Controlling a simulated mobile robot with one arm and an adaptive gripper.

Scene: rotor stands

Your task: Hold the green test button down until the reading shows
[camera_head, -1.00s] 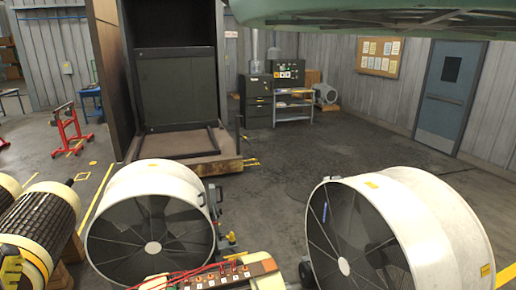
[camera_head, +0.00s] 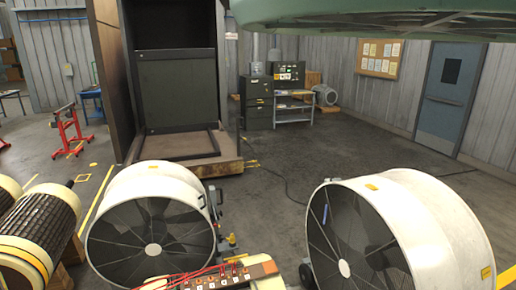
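I cannot make out a green test button or a reading in this view. A panel with several small switches or terminals and red leads (camera_head: 232,275) shows at the bottom centre, cut by the frame edge. A dark cabinet with small coloured marks on its front (camera_head: 287,75) stands far off at the back, too small to read. My gripper is not in view, so its state and hold cannot be seen.
Two large white drum fans, left (camera_head: 150,222) and right (camera_head: 400,230), stand in front with a gap between them. Dark rotors (camera_head: 38,225) lie at lower left. A tall open booth (camera_head: 178,90) stands behind. A green round structure (camera_head: 370,18) hangs overhead. Floor at centre right is clear.

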